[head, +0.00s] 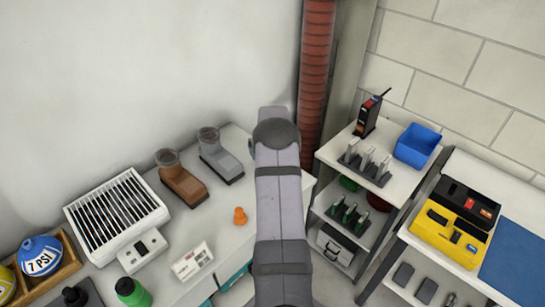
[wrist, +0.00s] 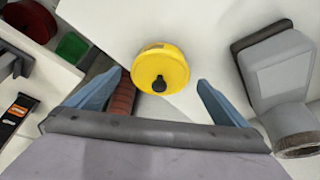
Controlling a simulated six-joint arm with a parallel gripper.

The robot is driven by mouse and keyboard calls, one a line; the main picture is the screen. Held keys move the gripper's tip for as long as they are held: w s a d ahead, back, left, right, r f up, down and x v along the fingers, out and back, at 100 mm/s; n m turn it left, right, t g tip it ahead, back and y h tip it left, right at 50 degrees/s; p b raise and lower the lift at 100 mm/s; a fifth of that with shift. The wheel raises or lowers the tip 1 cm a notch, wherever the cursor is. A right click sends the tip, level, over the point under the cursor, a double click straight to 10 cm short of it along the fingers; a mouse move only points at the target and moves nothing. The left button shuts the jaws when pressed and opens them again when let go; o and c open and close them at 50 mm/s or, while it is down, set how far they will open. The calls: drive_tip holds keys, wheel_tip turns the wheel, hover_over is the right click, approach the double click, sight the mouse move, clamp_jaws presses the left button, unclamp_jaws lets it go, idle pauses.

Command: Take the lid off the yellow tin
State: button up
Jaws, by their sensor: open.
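The yellow tin (wrist: 153,47) stands on a white surface in the wrist view, seen from above. Its round yellow lid (wrist: 176,66) is on it, with a black knob (wrist: 159,84) on top. My gripper (wrist: 160,80) is open, its two blue-grey fingers apart on the left and right of the tin in the picture. Nothing is held between them, and I cannot tell how far the fingertips are above the lid.
A grey boot (head: 218,155) stands near the tin, at the right in the wrist view (wrist: 282,72). A brown boot (head: 181,180), a heater (head: 115,212) and an orange piece (head: 240,216) share the bench. A shelf unit (head: 400,185) stands at the right.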

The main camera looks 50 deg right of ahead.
drive_tip(key=shift+f, duration=0.1)
drive_tip(key=c, duration=1.1)
drive_tip(key=shift+c, duration=0.3)
